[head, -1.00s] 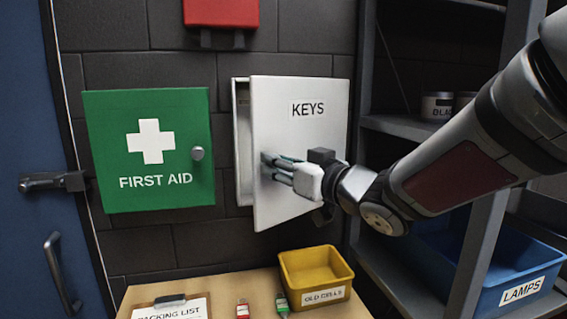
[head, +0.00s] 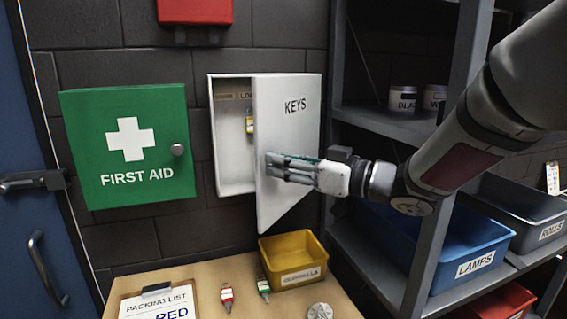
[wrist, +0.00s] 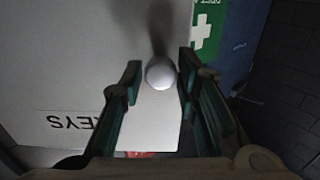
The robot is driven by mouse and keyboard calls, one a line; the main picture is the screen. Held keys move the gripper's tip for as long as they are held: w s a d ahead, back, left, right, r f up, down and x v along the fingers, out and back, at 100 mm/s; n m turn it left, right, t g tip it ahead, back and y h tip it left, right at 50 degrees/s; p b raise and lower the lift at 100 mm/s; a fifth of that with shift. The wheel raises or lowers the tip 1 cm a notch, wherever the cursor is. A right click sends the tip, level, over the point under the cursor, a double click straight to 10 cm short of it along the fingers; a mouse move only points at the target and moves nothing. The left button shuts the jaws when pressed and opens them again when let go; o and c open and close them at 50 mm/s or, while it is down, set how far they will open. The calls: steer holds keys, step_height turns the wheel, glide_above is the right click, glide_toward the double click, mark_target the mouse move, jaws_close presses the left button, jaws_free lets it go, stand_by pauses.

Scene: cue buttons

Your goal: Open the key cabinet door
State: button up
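The white key cabinet (head: 229,150) hangs on the dark block wall. Its door (head: 285,190), marked KEYS, stands partly open, swung out on its right side, and part of the inside shows at the left. My gripper (head: 275,167) is at the free left edge of the door's front face. In the wrist view a round grey knob (wrist: 160,73) sits between the two fingertips of my gripper (wrist: 160,76), with a finger close on each side. The fingers look closed around it. The head view hides the knob behind the fingers.
The green first aid cabinet (head: 130,145) hangs left of the key cabinet. Below, a table (head: 235,312) holds a yellow bin (head: 292,260), a clipboard (head: 160,303) and two key tags. A shelf rack (head: 440,150) with a blue LAMPS bin (head: 483,253) stands at the right.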

steer(key=shift+o, duration=0.6)
steer(key=v, duration=1.2)
